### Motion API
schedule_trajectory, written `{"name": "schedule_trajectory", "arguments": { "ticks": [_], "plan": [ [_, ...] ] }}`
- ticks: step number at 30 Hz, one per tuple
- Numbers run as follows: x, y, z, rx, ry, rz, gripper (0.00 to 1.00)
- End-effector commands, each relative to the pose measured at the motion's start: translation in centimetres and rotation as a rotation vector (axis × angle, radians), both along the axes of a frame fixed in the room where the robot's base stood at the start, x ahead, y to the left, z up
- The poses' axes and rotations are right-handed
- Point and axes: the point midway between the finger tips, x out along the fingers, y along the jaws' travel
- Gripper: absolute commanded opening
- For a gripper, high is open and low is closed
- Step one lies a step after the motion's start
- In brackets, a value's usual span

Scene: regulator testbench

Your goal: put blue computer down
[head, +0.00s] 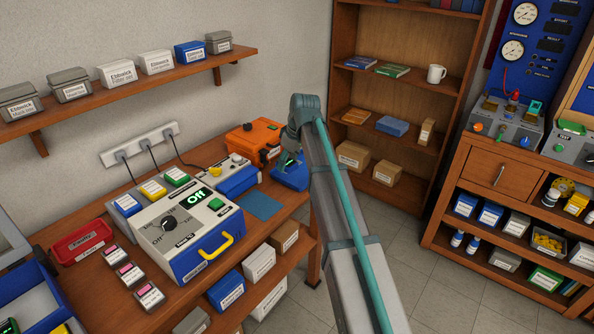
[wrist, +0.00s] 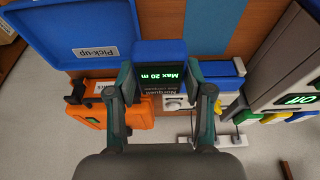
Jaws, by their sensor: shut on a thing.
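The blue computer (wrist: 160,62) has a green display reading "Max 20 m" and sits between the two fingers of my gripper (wrist: 163,88) in the wrist view. My gripper is shut on it. In the head view my gripper (head: 291,156) is over the right end of the wooden bench, and the arm hides much of this spot. A blue tray labelled "Pick-up" (wrist: 65,30) lies beside the computer in the wrist view; it also shows under the gripper in the head view (head: 290,178). Whether the computer touches anything below cannot be told.
An orange case (head: 254,136) stands behind the tray. A flat blue mat (head: 261,205) lies to the left of the tray, with bare bench around it. A test unit reading "Off" (head: 188,228) stands farther left. A red tray (head: 80,243) is at the far left.

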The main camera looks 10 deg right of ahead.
Motion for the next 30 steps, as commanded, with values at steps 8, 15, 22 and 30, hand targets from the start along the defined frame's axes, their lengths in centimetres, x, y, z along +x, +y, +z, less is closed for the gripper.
{"name": "schedule_trajectory", "arguments": {
  "ticks": [8,15,22,30],
  "plan": [
    [6.2,-2.4,-2.7,0.0,0.003,-0.003,0.14],
    [8.6,-3.5,-6.5,0.0,0.001,-0.003,0.14],
    [9.3,-3.8,-7.7,0.0,0.0,-0.003,0.14],
    [9.8,-4.0,-10.3,0.0,0.002,-0.004,0.14]
  ]
}}
